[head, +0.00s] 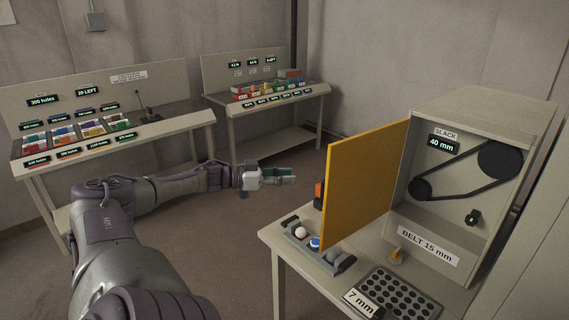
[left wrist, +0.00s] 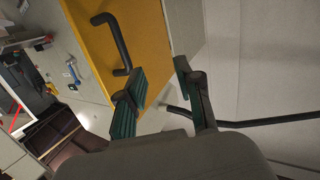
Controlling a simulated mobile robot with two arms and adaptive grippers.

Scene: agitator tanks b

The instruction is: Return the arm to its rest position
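My left arm (head: 150,190) reaches from the lower left toward the middle of the head view. Its gripper (head: 280,175) is in the air, left of the yellow door (head: 365,185). In the left wrist view the two dark green fingers (left wrist: 163,82) stand apart with nothing between them. The yellow door also shows there (left wrist: 130,30), with a black bar handle (left wrist: 115,42) beyond the fingers. I see no clear contact between fingers and handle. My right gripper is not in view.
The door stands swung out from a cabinet (head: 520,105) with a belt and pulleys. The table (head: 285,243) below carries a grey tray (head: 341,265) with small items and a holed plate (head: 400,292). Two display tables (head: 190,115) (head: 318,92) stand behind. Open floor lies around my gripper.

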